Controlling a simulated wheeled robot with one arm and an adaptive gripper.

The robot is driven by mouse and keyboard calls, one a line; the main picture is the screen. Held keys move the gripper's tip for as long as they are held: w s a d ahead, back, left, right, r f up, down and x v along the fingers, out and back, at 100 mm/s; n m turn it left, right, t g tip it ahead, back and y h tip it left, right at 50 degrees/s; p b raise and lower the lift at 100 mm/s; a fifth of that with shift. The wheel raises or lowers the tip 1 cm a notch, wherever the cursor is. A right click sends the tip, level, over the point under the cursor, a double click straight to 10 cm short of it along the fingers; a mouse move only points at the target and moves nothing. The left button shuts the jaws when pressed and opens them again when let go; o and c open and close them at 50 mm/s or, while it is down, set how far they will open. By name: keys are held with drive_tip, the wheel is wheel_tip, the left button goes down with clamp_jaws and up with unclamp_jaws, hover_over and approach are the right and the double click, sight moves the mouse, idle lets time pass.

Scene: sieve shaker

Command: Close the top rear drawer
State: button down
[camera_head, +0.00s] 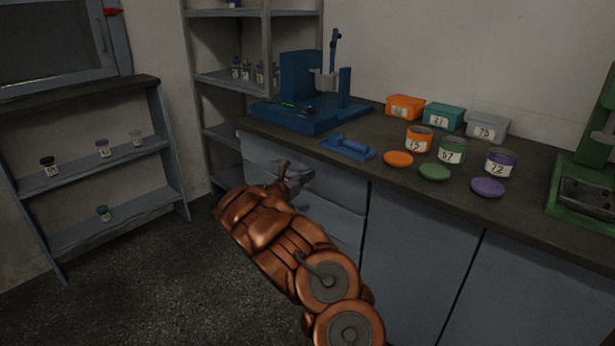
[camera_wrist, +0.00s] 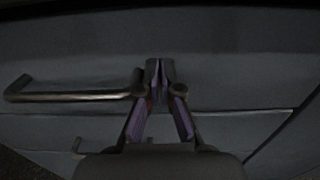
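The top rear drawer (camera_head: 260,152) is the upper grey-blue front at the far end of the counter's base cabinet. Its front also fills much of the wrist view (camera_wrist: 225,65). A bar handle (camera_wrist: 70,96) runs across that front to the left finger of my gripper (camera_wrist: 157,70), where its right end is hidden. My gripper's fingertips are together, close to the drawer front, with nothing seen between them. In the head view, my gripper (camera_head: 292,176) is in front of the drawer and my arm hides part of it. Any opening gap is not clear.
Another drawer front (camera_head: 335,218) lies below. The dark counter (camera_head: 385,172) above bears a blue device (camera_head: 310,115), a blue tool (camera_head: 347,148), boxes, jars and lids. A shelf rack (camera_head: 110,165) stands left. Floor between rack and cabinet is clear.

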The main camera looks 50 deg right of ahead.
drive_tip(key=a+p, duration=0.1)
drive_tip(key=a, duration=1.3)
drive_tip(key=shift+w+p, duration=0.2)
drive_tip(key=shift+p, duration=0.1)
